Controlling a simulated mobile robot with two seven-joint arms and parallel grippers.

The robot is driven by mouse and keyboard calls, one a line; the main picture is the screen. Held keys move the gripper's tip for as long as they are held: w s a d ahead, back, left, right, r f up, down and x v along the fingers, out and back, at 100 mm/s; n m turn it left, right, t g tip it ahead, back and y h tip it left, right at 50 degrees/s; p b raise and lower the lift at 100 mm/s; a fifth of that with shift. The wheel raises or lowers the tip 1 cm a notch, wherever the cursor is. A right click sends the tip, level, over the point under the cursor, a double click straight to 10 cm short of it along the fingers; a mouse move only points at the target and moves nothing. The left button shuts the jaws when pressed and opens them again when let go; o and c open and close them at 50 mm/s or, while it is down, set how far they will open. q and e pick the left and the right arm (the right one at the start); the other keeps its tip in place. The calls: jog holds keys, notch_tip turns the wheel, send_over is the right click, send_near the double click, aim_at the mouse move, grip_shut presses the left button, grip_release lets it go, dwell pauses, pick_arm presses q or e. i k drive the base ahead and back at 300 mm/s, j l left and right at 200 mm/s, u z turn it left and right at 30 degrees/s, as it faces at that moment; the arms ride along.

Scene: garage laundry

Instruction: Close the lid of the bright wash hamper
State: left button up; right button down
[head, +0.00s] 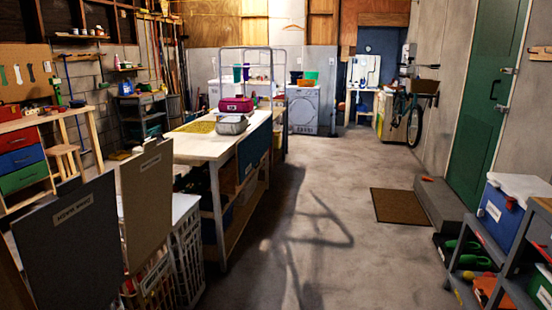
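A row of slatted hampers stands at the lower left. A dark grey lid (70,250) stands upright nearest me; its label appears upside down, and I cannot read it surely. Behind it a beige lid (147,205) also stands upright, with a small label. A slatted hamper body (152,280) with a pale label shows below the beige lid. A white slatted hamper (188,255) stands to its right, beside the workbench, partly hidden by the beige lid. I cannot tell from the labels which hamper is the bright wash one. Neither of my grippers is in view.
A long wooden workbench (190,148) stands behind the hampers, with a grey container (232,125) and a pink box on it. Shelving with a blue cooler (505,215) stands at right. The concrete floor between is clear, with a brown mat (400,205) near the green door.

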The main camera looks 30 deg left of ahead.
aim_at(147, 178)
jog(key=i+u, duration=0.3)
jog(key=i, duration=0.85)
jog(key=i+z, duration=0.25)
jog(key=i, duration=0.3)
jog(key=i+j+z, duration=0.2)
jog(key=i, duration=0.35)
jog(key=z, duration=6.5)
jog(key=k+j, duration=0.05)
